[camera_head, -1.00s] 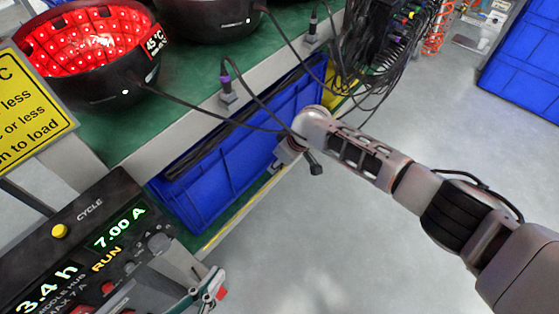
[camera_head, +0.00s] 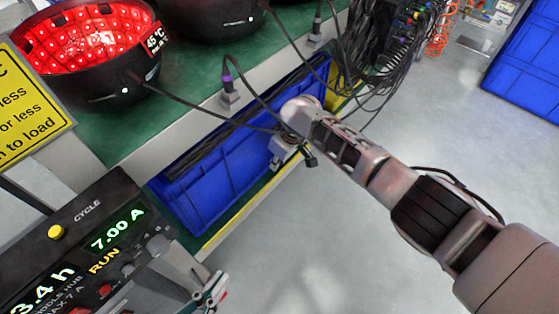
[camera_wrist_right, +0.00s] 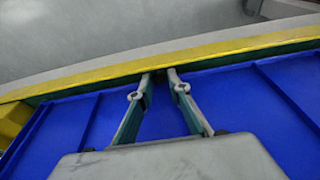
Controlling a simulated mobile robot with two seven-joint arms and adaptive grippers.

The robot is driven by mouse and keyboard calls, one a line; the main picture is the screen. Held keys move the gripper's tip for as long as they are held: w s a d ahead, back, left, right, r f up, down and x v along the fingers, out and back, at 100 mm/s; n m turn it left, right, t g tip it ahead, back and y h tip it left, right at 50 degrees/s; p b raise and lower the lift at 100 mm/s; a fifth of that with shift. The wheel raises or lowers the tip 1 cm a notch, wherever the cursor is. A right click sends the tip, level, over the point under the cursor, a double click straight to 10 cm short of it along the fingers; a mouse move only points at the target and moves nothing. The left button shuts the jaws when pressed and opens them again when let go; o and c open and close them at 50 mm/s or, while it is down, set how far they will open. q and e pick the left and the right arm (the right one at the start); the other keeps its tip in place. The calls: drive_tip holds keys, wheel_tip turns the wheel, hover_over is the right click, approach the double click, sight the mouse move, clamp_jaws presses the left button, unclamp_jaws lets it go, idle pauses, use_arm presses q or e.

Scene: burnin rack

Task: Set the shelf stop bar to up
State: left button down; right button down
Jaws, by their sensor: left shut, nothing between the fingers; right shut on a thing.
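The shelf stop bar (camera_head: 235,222) is a yellow bar along the front edge of the lower shelf. It crosses the right wrist view (camera_wrist_right: 80,78) in front of the blue bin. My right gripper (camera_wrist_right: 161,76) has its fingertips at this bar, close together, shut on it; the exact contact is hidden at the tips. In the head view my right arm reaches in from the right, and its hand is by the bar and the bin front. My left gripper (camera_head: 212,291) is shut and empty at the bottom, beside the control panel.
Above, the green shelf (camera_head: 190,75) holds a bowl with red lights (camera_head: 95,45) and black cables (camera_head: 370,60). The control panel (camera_head: 75,250) stands at lower left.

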drive_tip(key=shift+d, duration=0.15)
drive_tip(key=c, duration=1.9)
unclamp_jaws()
drive_tip(key=shift+s, duration=0.1)
drive_tip(key=shift+v, duration=6)
